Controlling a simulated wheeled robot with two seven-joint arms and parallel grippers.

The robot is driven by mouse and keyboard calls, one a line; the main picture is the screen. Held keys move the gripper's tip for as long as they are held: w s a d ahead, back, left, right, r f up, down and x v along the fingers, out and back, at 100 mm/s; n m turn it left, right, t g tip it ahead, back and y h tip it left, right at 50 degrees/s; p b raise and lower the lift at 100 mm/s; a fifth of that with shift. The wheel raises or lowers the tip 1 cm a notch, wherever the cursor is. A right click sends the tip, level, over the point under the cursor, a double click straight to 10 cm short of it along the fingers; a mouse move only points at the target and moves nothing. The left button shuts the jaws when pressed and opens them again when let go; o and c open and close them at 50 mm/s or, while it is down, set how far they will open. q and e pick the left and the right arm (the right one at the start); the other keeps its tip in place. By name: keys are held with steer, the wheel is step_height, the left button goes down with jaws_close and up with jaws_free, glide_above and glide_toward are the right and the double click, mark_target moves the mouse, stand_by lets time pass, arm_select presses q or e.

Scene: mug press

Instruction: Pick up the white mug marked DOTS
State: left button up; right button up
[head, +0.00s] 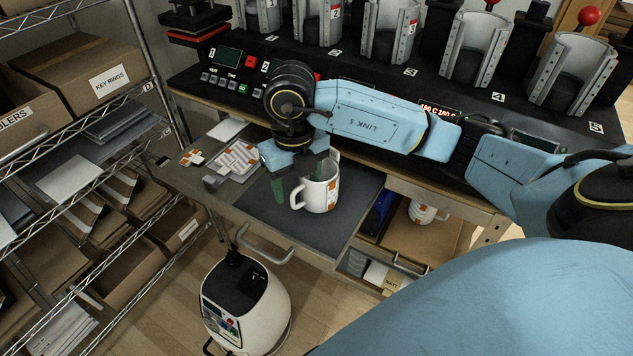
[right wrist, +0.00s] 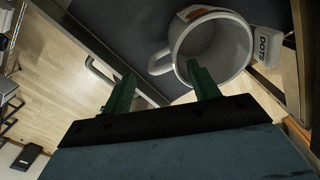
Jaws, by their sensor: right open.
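A white mug with orange marks (head: 322,196) stands upright on the dark mat (head: 262,212), its handle toward the left. In the right wrist view the mug (right wrist: 232,50) shows its open top, and a white tag reading DOTS (right wrist: 266,46) is beside its rim. My right gripper (head: 291,180) is open at the mug's handle side. In the right wrist view, one finger of the right gripper (right wrist: 161,88) overlaps the mug's opening and the other is left of the handle. I cannot tell whether that finger is inside the mug or touching it. My left gripper is not in view.
A row of numbered mug presses (head: 390,30) stands behind my right arm. Another white and orange mug (head: 424,212) sits in an open compartment right of the mat. Cards (head: 236,158) lie left of the mat. A wire shelf with boxes (head: 90,62) stands at left, a white rounded machine (head: 246,303) below.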

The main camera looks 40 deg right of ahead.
mark_target(299, 205)
step_height(299, 205, down, 2)
steer(key=shift+f, duration=0.1)
step_height(299, 205, down, 2)
steer(key=shift+d+f+p, duration=0.1)
steer(key=shift+f+p, duration=0.05)
steer(key=shift+p, duration=0.2)
steer(key=shift+f, duration=0.25)
steer(key=shift+w+f, duration=0.1)
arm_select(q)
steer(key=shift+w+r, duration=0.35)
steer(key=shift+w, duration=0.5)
arm_select(e)
steer(key=c, duration=1.2)
